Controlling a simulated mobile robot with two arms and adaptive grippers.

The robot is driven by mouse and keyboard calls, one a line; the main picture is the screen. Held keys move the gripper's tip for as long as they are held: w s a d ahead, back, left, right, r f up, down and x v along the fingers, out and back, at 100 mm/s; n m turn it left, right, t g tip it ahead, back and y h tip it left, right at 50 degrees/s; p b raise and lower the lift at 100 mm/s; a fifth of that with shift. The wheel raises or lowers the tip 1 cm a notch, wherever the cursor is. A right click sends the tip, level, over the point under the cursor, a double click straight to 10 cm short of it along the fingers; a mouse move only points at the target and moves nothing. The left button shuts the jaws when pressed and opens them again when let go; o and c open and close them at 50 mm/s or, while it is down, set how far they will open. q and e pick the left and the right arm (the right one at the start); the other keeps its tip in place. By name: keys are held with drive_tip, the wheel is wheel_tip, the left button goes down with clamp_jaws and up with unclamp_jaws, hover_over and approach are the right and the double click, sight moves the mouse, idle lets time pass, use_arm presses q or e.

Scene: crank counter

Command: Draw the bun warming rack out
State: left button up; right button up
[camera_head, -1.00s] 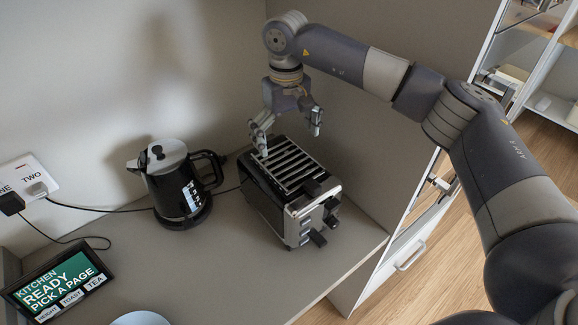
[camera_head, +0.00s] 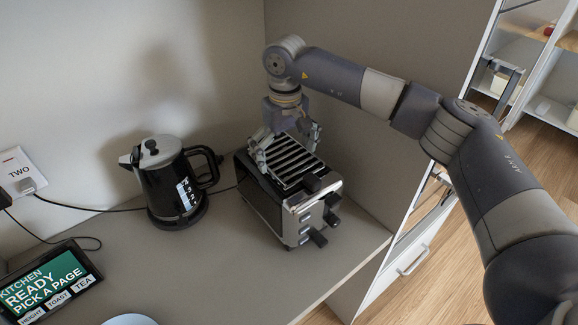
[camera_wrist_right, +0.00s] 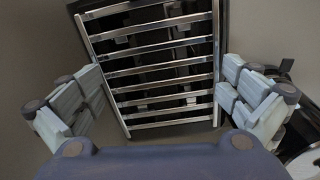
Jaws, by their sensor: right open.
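The bun warming rack (camera_head: 297,166) is a set of shiny parallel metal bars on top of the black and chrome toaster (camera_head: 262,207). The rack also fills the middle of the right wrist view (camera_wrist_right: 150,68), with dark toaster slots behind its bars. My right gripper (camera_head: 288,146) is open and low over the rack's far end, pointing down. In the right wrist view its fingers (camera_wrist_right: 160,105) stand apart on either side of the rack, with nothing between them gripped. I cannot tell whether a finger touches the rack. My left gripper is not in view.
A black and steel kettle (camera_head: 165,185) stands left of the toaster. A display panel (camera_head: 48,283) lies at the lower left, near a wall socket (camera_head: 18,172). Walls close off the back and right of the toaster.

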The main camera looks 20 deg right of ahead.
sight(285, 160)
drive_tip(key=shift+s+f, duration=0.3)
drive_tip(key=shift+f, duration=0.4)
drive_tip(key=shift+c, duration=0.5)
drive_tip(key=shift+a, duration=0.1)
drive_tip(key=c, duration=0.7)
drive_tip(key=shift+r, duration=0.5)
drive_tip(key=c, duration=0.5)
drive_tip(key=shift+w, duration=0.1)
drive_tip(key=shift+r+p, duration=0.15)
drive_tip(key=shift+p, duration=0.15)
drive_tip(key=shift+w+r+p, duration=0.25)
drive_tip(key=shift+r+p, duration=0.2)
drive_tip(key=shift+r, duration=0.4)
drive_tip(key=shift+r+p, duration=1.2)
drive_tip(key=shift+r, duration=1.1)
